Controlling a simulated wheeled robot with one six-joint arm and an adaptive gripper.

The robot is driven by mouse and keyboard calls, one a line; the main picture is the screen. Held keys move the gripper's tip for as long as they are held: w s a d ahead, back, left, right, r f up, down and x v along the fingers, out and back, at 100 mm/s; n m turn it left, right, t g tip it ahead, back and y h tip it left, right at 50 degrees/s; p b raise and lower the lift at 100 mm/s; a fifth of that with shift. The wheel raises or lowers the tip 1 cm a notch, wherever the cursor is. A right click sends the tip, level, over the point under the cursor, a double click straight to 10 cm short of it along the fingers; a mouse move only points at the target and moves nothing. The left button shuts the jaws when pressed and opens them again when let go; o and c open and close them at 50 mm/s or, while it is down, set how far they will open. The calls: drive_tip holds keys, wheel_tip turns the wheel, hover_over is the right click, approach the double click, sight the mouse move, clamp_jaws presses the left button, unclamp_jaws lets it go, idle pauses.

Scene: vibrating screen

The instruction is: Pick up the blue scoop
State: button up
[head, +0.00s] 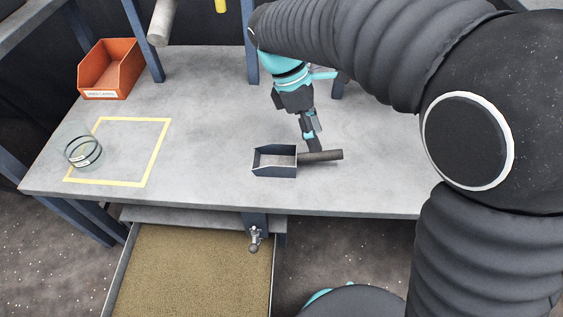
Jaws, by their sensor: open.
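The blue scoop (274,166) lies on the grey table near its front edge, in the middle of the head view. Its dark blue box-shaped pan opens upward and looks empty. Its dark round handle (329,155) points to the right. My gripper (314,146) reaches down from above and behind, with its fingertips at the handle near the pan. The gripper is open. One finger shows behind the handle, and the view does not show whether the fingers touch it or straddle it.
The grey table (215,110) has free room left of the scoop. An orange bin (108,70) stands at the back left. Blue posts (143,42) rise at the back. A tray of granular material (190,270) lies below the front edge.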

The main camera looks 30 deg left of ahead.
sight(320, 152)
drive_tip(key=shift+x, duration=3.35)
clamp_jaws()
